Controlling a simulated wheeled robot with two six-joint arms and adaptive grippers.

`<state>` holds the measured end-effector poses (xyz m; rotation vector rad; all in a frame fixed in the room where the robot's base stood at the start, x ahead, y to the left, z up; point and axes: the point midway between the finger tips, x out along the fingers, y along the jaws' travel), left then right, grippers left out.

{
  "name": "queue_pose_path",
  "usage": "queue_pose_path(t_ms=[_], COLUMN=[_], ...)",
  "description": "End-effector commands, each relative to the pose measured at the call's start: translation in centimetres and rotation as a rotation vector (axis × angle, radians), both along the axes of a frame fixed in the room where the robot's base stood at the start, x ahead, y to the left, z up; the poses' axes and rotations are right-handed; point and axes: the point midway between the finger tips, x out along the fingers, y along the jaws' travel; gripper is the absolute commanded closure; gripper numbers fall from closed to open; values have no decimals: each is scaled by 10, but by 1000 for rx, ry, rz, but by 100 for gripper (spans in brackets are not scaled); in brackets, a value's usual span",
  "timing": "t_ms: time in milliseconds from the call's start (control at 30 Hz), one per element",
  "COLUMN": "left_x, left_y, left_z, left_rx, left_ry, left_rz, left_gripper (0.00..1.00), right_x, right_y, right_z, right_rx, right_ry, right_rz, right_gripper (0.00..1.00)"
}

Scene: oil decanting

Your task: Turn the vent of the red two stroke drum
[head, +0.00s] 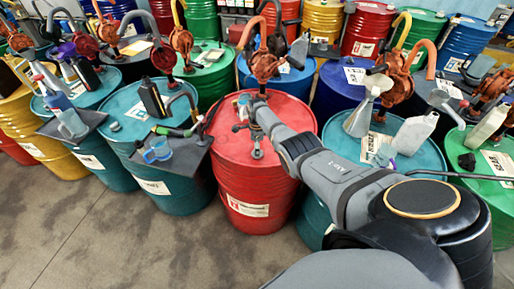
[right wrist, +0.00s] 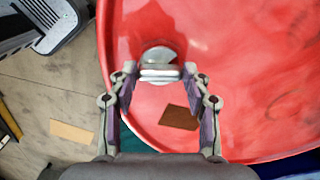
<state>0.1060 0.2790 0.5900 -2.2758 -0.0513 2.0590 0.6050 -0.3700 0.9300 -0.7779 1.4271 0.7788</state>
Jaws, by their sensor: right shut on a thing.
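The red two stroke drum (head: 285,110) stands at the middle of the head view. My right arm reaches over its lid from the lower right. The vent (right wrist: 158,56) is a round silver cap with a raised bar near the lid's rim, seen in the right wrist view. My right gripper (right wrist: 158,75) has its two fingers on either side of the bar and is shut on it. In the head view the right gripper (head: 257,150) is low over the near part of the lid and mostly hides the vent. My left gripper is not in view.
To the right a drum carries a metal funnel (head: 360,118) and a pale jug (head: 415,132). Drums with pumps stand closely behind. Open floor is in front.

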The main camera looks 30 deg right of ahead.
Motion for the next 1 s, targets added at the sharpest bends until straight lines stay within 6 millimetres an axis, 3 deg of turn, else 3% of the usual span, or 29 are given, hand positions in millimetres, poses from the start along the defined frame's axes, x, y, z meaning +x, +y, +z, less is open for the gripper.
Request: queue_pose_path(t_ms=[767, 800, 933, 1000], left_x=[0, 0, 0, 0], left_y=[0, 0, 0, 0], left_z=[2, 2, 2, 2], left_rx=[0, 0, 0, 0], left_ry=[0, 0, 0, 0], left_rz=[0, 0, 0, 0], left_gripper=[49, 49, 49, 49], right_x=[1, 1, 1, 1], right_y=[-2, -2, -1, -1], right_z=[1, 1, 1, 1], right_rx=[-3, -3, -3, -2], right_ry=[-3, -3, -2, -1], right_rz=[-100, -100, -99, -99], right_gripper=[83, 49, 31, 28])
